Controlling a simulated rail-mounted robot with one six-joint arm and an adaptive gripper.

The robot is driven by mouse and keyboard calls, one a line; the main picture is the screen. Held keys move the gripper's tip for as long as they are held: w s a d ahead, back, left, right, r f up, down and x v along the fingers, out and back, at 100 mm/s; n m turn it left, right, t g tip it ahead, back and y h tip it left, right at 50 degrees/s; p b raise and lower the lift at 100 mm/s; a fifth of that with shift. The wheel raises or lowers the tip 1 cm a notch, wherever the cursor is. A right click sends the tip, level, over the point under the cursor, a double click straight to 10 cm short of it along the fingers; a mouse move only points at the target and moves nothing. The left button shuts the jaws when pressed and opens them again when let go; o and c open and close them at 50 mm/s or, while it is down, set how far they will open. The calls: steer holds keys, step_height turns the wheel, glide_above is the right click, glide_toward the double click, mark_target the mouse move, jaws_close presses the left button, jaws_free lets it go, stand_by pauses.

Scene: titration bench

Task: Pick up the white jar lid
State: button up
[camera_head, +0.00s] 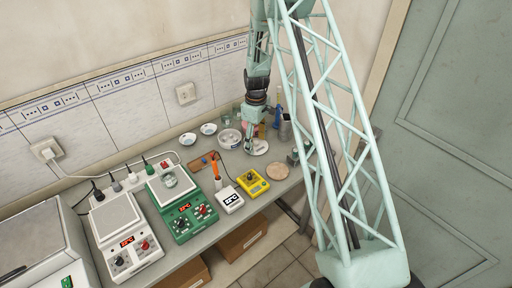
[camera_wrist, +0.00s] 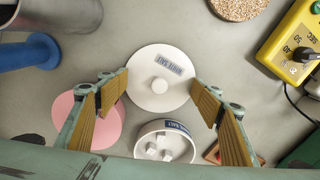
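The white jar lid (camera_wrist: 162,80) lies flat on the grey bench in the wrist view, round with a small central knob and a printed label. It also shows in the head view (camera_head: 260,149), partly behind my gripper (camera_head: 250,146). In the wrist view my gripper (camera_wrist: 160,92) is open and empty, with its tan-padded fingers spread on either side of the lid. I cannot tell its exact height above the lid. An open white jar (camera_wrist: 148,150) with a blue label and white chunks inside stands just below the lid in the picture.
A pink disc (camera_wrist: 113,122) lies close by the left finger. A blue object (camera_wrist: 30,53) and a metal cup (camera_wrist: 62,14) stand at left. A cork mat (camera_wrist: 238,8) and a yellow meter (camera_wrist: 285,45) lie beyond. Hotplates (camera_head: 182,205) fill the bench's left part.

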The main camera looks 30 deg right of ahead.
mark_target(256, 141)
steer(key=shift+s+a+f, duration=0.1)
steer(key=shift+s, duration=0.05)
steer(key=c, duration=0.9)
steer(key=shift+c, duration=0.8)
steer(key=shift+s+f, duration=0.15)
steer(key=shift+c, duration=0.2)
steer(key=shift+r, duration=0.3)
steer(key=c, duration=0.7)
steer(key=shift+w+d+r, duration=0.2)
steer(key=shift+r, duration=0.5)
jaws_close()
steer(key=shift+a+r+b, duration=0.1)
steer(key=shift+r+b, duration=0.25)
steer(key=shift+r, duration=3.85)
steer(key=shift+w, duration=0.15)
